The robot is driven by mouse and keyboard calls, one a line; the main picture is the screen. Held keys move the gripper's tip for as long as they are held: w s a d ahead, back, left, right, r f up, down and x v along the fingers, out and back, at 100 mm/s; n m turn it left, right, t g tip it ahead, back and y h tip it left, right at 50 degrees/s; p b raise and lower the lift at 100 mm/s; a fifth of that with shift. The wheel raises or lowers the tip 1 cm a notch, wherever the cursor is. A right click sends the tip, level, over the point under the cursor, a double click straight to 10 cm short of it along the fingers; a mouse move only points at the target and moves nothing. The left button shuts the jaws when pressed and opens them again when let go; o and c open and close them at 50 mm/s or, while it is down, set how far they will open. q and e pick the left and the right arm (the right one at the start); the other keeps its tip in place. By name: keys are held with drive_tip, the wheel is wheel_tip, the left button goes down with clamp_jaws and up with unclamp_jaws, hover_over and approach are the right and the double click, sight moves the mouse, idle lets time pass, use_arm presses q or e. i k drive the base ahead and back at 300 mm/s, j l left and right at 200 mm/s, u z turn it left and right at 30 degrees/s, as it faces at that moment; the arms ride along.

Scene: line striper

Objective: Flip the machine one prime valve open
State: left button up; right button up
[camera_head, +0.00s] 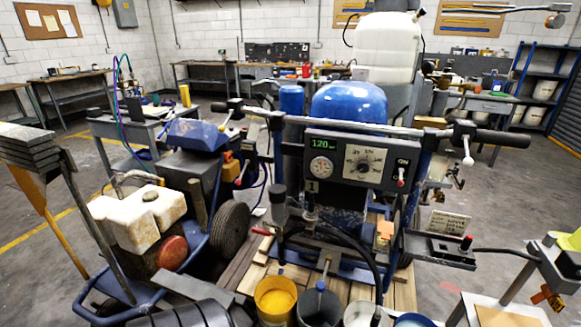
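The line striper marked 1 (348,105) stands in the middle, with a blue rounded cover and a handlebar across its top. Neither of my grippers shows.
Buckets, one with yellow paint (276,298), stand before the machine on a wooden pallet (403,288). A second blue-framed machine (196,140) with a stained white tank (138,217) crowds the left. A small stand (497,311) is at lower right. Open floor (498,205) lies beyond it.

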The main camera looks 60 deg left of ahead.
sight(263, 231)
drive_tip(key=u, duration=2)
